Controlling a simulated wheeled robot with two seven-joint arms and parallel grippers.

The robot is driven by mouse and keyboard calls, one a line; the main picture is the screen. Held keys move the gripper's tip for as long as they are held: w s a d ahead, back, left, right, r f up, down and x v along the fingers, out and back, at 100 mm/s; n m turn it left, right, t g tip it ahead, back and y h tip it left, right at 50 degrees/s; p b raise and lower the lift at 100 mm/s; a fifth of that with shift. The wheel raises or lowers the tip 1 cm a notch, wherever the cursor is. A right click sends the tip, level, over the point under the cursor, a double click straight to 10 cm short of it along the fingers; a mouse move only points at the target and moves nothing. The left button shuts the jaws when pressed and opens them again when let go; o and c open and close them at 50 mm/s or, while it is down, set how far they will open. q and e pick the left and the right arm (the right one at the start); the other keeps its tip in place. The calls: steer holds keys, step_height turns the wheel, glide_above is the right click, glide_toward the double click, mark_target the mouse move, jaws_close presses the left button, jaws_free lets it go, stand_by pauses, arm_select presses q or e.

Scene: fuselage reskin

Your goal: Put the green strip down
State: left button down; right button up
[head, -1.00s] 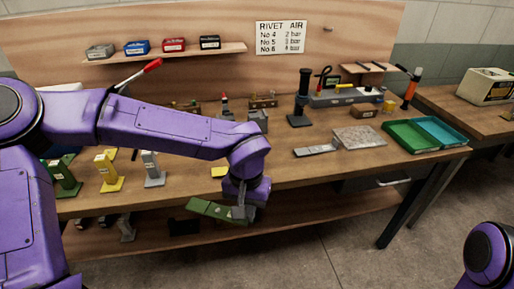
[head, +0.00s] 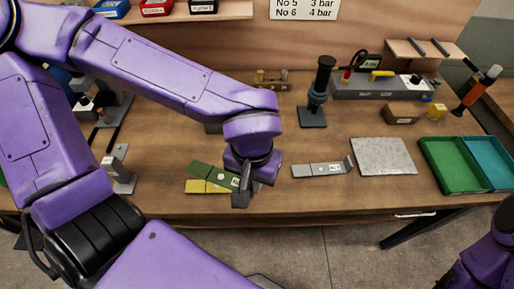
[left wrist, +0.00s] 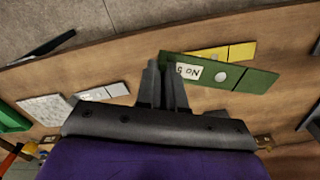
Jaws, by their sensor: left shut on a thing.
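The green strip (head: 207,175) has a white label at its right end, where my left gripper (head: 241,193) is shut on it. In the left wrist view the strip (left wrist: 238,76) runs right from the fingertips (left wrist: 162,66), its label beside them. It is at the table's front part, along the far side of a yellow strip (head: 203,187) and partly covering it in the wrist view. I cannot tell whether the green strip touches the tabletop. My right gripper is not in view.
A grey strip (head: 318,169) with a raised end and a speckled plate (head: 384,156) lie to the right on the table (head: 275,140). Green (head: 452,165) and blue (head: 486,160) trays stand further right. A grey bracket (head: 121,170) stands to the left.

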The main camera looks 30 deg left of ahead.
arm_select(q)
steer(key=w+a+f, duration=0.1)
steer(key=w+f, duration=0.1)
steer(key=w, duration=0.1)
steer(key=w+a+f, duration=0.1)
steer(key=w+f, duration=0.2)
steer(key=w+a+f, duration=0.1)
steer(key=w+f, duration=0.1)
steer(key=w, duration=0.1)
steer(key=shift+w+a+f+p, duration=0.15)
steer(key=shift+w+f+p, duration=0.15)
steer(key=shift+f, duration=0.1)
steer(key=f, duration=0.3)
steer(key=shift+s+a, duration=0.2)
steer(key=shift+s, duration=0.05)
steer(key=shift+f, duration=0.35)
steer(key=shift+w+f, duration=0.1)
steer(key=shift+w, duration=0.25)
steer(key=shift+s+f, duration=0.1)
steer(key=c, duration=1.3)
jaws_free()
steer(key=shift+s, duration=0.1)
steer(key=shift+o, duration=0.2)
arm_select(e)
steer(key=shift+s+r, duration=0.2)
steer(key=shift+s, duration=0.2)
